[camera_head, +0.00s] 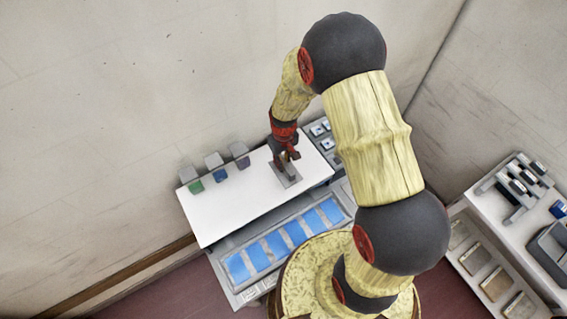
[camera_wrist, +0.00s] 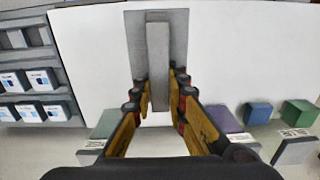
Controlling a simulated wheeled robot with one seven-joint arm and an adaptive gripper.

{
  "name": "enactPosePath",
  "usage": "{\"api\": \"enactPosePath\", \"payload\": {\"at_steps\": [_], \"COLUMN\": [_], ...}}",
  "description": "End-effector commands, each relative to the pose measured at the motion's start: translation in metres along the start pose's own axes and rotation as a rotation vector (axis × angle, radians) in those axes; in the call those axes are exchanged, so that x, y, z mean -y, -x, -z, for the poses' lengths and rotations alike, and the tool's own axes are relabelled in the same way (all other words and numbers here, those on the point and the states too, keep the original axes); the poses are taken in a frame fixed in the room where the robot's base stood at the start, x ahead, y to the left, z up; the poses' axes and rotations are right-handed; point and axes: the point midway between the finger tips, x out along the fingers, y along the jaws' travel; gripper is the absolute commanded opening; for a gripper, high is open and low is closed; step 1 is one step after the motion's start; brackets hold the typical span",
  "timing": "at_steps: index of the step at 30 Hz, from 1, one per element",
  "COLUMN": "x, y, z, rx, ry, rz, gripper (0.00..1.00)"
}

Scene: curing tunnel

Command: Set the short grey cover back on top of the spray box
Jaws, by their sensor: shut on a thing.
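The short grey cover (camera_head: 291,180) is a flat grey plate with a raised grey bar as its handle. In the wrist view the plate (camera_wrist: 179,40) is at the top centre, and its bar (camera_wrist: 158,60) runs down between my fingers. My gripper (camera_head: 288,160) is shut on the bar; in the wrist view its fingers (camera_wrist: 160,98) stand on either side of it. The cover is at or just above the white top (camera_head: 235,200) of a long unit, which may be the spray box. I cannot tell whether the plate touches it, and any opening below is hidden.
Grey, green, blue and purple blocks (camera_head: 214,162) stand along the white top's left and back edge. A dark rack (camera_wrist: 38,65) of small white boxes adjoins it. Blue pieces (camera_head: 277,243) lie on a strip in front. A side bench (camera_head: 500,235) holds tools and bins.

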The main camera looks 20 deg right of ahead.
Motion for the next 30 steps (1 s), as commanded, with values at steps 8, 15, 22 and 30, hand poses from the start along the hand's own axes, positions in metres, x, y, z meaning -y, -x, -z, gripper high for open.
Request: {"api": "enactPosePath", "payload": {"at_steps": [8,15,22,30], "x": [0.000,-0.001,-0.001,-0.001], "y": [-0.022,-0.041,-0.056,-0.058], "z": [0.000,0.000,0.000,0.000], "rx": [0.000,-0.001,-0.001,-0.001], "ry": [0.001,0.001,0.001,0.001], "rz": [0.000,0.000,0.000,0.000], "gripper": [0.00,0.00,0.00,0.00]}}
